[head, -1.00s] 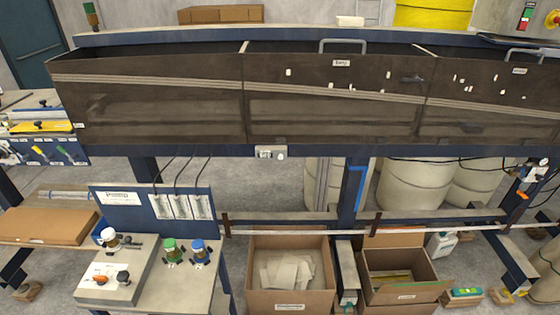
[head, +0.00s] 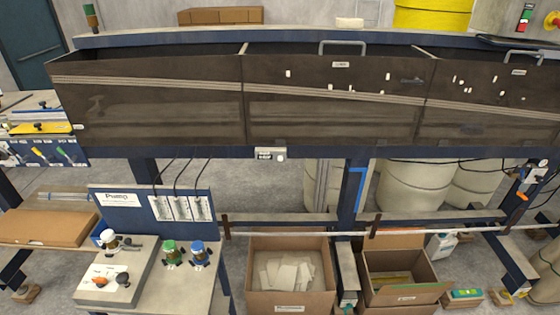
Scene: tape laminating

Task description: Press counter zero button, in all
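A small light-coloured counter box (head: 264,155) is fixed to the blue front beam, below the middle dark cover panel. Its left part carries dark markings too small to read. A pale round button (head: 280,157) sits at its right end. Nothing touches or covers the box. Neither of my grippers is in the head view.
Dark translucent covers (head: 340,130) run along the machine above the beam. Below stand a cardboard box with pale pieces (head: 250,290), a second open box (head: 368,290) and a bench with jars (head: 190,290). The space in front of the counter is clear.

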